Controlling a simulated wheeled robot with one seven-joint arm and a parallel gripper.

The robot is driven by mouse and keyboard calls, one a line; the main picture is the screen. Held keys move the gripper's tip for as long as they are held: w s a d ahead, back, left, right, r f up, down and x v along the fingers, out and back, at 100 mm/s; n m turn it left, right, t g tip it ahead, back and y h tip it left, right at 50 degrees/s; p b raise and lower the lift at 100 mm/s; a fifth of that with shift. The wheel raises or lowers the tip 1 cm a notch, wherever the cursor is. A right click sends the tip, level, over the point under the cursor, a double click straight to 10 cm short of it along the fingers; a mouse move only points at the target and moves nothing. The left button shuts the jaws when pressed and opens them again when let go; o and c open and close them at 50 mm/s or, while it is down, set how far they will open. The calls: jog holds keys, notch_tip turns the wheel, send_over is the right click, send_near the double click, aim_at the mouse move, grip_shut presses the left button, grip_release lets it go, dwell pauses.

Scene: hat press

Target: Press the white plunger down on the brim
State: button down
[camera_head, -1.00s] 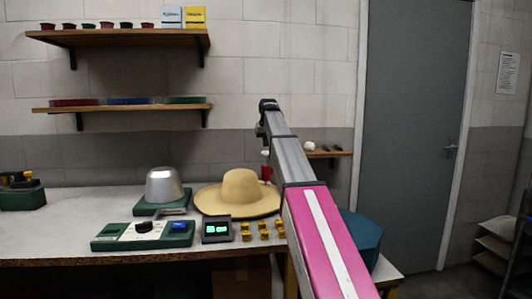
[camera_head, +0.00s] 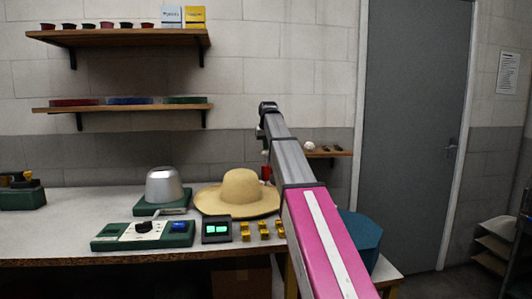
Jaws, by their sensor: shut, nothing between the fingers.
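A straw hat with a wide brim (camera_head: 239,194) lies on the workbench, crown up. My arm reaches in from the lower right, and my gripper (camera_head: 265,153) hangs small and dark above the right side of the hat. It is shut and empty. A small red and white piece (camera_head: 265,173) shows just below it, behind the hat's right side; I cannot tell whether it is the plunger. My arm hides the brim's far right part. I cannot tell whether anything touches the brim.
A silver dome on a green base (camera_head: 163,187) stands left of the hat. In front are a green control box (camera_head: 142,235), a small display with green light (camera_head: 216,230) and several yellow blocks (camera_head: 246,231). A blue-green round thing (camera_head: 361,240) stands right of my arm.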

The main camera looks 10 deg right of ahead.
aim_at(266, 152)
jog(key=shift+s+f, duration=0.1)
jog(key=shift+f, duration=1.95)
jog(key=shift+r, duration=0.1)
jog(key=shift+r, duration=5.45)
